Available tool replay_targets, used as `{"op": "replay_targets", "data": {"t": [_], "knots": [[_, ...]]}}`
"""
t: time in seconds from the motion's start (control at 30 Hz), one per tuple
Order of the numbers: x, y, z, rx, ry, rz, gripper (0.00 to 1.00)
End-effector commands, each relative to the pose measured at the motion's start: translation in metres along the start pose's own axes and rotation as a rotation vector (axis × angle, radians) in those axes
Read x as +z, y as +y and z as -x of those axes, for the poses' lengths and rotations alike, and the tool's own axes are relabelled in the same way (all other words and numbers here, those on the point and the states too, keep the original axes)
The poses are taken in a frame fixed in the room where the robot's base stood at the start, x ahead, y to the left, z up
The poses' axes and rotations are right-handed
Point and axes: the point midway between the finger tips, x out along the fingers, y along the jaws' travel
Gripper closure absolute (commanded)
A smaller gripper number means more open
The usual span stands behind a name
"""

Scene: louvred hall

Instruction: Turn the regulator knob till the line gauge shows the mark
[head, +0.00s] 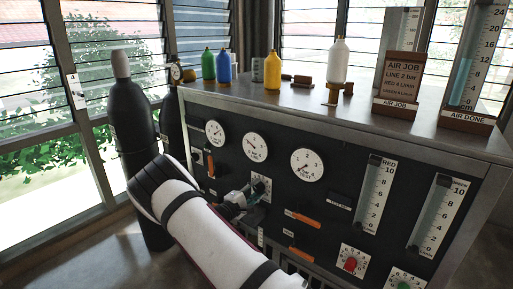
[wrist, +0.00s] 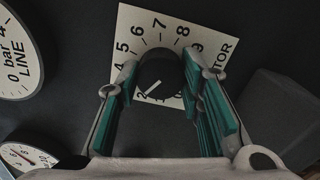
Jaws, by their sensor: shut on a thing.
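The regulator knob (wrist: 158,70) is a black round knob on a white numbered plate (wrist: 133,28). Its white pointer line slants to the lower left in the wrist view, near the 2. My gripper (wrist: 158,78) has its two green-padded fingers closed on opposite sides of the knob. In the head view my gripper (head: 250,192) is at the panel, partly covering the regulator plate (head: 265,182). The line gauge (wrist: 14,55) is cut off at the left of the wrist view. It appears to be the middle dial (head: 255,147) in the head view, its needle too small to read.
A sign (head: 402,77) on the bench reads LINE 2 bar. Other dials (head: 307,165), orange handles (head: 303,219), a red knob (head: 350,264) and a green knob (head: 403,286) share the panel. A grey block (wrist: 282,115) stands right of the plate. Dark cylinders (head: 132,120) stand left.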

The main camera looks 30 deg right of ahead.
Motion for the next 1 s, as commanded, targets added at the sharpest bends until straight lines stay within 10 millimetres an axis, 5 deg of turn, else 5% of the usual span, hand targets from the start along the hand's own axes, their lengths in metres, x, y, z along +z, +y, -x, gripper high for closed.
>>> {"op": "replay_targets", "data": {"t": [0.03, 0.07, 0.13, 0.37, 0.8, 1.0], "knots": [[0.001, -0.003, 0.0, -0.004, -0.001, 0.002, 1.0], [0.001, -0.003, 0.0, -0.004, -0.001, 0.002, 0.62], [0.0, -0.002, 0.001, -0.004, -0.001, 0.009, 0.46], [-0.009, 0.0, 0.017, 0.0, 0.0, 0.209, 0.45], [-0.009, -0.001, 0.085, 0.0, 0.0, 1.092, 0.45], [-0.001, -0.001, 0.099, -0.001, 0.001, 1.291, 0.45]]}}
